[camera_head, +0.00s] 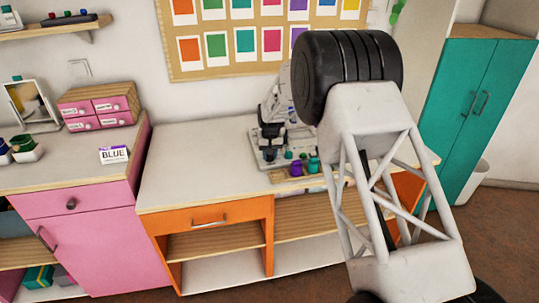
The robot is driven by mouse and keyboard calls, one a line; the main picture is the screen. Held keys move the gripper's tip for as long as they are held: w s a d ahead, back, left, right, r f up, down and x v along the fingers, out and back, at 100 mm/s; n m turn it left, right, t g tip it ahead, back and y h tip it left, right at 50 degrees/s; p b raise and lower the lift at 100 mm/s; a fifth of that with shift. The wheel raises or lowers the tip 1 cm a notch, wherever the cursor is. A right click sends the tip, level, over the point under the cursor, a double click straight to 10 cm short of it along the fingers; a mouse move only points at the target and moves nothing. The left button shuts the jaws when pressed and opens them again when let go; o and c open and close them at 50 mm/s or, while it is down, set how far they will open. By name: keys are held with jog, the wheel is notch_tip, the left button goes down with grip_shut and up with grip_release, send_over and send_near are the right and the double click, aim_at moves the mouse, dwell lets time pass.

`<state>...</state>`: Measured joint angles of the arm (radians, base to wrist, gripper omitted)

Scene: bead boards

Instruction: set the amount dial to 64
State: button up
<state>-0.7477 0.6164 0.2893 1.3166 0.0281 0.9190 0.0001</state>
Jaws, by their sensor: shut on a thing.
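My gripper (270,145) is small in this view, pointing down over a grey device (258,163) on the white counter. It is shut on a small dark part at the top of the device, which appears to be the amount dial. The fingers hide most of that part. The dial's marks and its number are too small to read. My forearm reaches back from the gripper to the large black joint at the upper right.
Purple and green bottles (305,167) stand just right of the device. A sign reading BLUE (114,154) and pink drawers (98,106) are on the left cabinet. The counter (195,165) is bare left of the device. A teal cabinet (465,100) stands at right.

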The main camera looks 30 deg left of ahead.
jog(key=m, duration=0.6)
dwell(0.4)
jog(key=o, duration=0.9)
jog(key=shift+r, duration=0.1)
jog(key=shift+d+r, duration=0.15)
jog(key=shift+r, duration=3.65)
